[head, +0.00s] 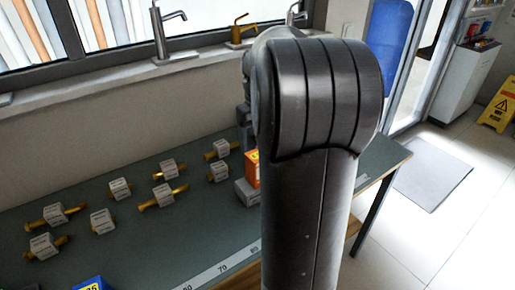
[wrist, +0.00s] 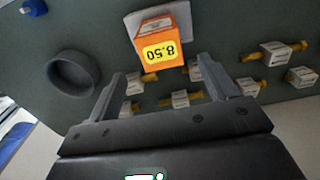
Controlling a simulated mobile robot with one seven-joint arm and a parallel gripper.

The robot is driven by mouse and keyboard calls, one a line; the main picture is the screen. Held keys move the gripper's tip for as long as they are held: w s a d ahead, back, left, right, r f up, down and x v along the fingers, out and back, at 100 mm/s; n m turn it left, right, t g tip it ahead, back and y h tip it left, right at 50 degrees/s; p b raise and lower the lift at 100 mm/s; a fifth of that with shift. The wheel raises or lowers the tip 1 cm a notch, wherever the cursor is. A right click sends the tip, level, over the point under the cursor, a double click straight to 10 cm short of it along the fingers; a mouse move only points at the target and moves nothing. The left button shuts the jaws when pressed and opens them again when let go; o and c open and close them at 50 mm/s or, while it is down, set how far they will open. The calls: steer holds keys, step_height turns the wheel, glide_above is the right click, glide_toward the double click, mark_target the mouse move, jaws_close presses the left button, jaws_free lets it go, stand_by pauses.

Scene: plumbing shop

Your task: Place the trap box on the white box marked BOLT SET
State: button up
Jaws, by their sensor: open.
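In the wrist view an orange box (wrist: 162,52) has a yellow label reading 8.50, upside down. Its print does not show whether it is the trap box. A pale grey-white box (wrist: 140,22) is right beside or under it; I cannot tell which, and no BOLT SET marking is readable. In the head view the orange box (head: 252,168) and the pale box (head: 246,193) are mostly hidden behind my arm. My gripper (wrist: 160,67) is open and empty, its fingers pointing toward the orange box from apart. The head view hides my gripper.
Several small white tagged blocks with brass fittings (head: 164,195) spread over the dark bench (head: 150,240). A dark round ring (wrist: 73,73) lies left in the wrist view. A blue box (head: 90,284) is at the bench's front. Taps (head: 168,35) stand on the sill behind.

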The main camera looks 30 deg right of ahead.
steer(key=shift+a+r, duration=0.2)
steer(key=shift+r, duration=0.2)
steer(key=s+a+r+t+h, duration=0.1)
steer(key=s+a+r, duration=0.1)
steer(key=s+a, duration=0.35)
steer(key=s+a+r+t, duration=0.2)
steer(key=s+a, duration=0.1)
steer(key=a, duration=0.6)
steer(key=s+a+f+t+y, duration=0.1)
steer(key=s+a+f+t, duration=0.1)
steer(key=s+a, duration=0.6)
steer(key=shift+s+t, duration=0.3)
steer(key=shift+s, duration=0.95)
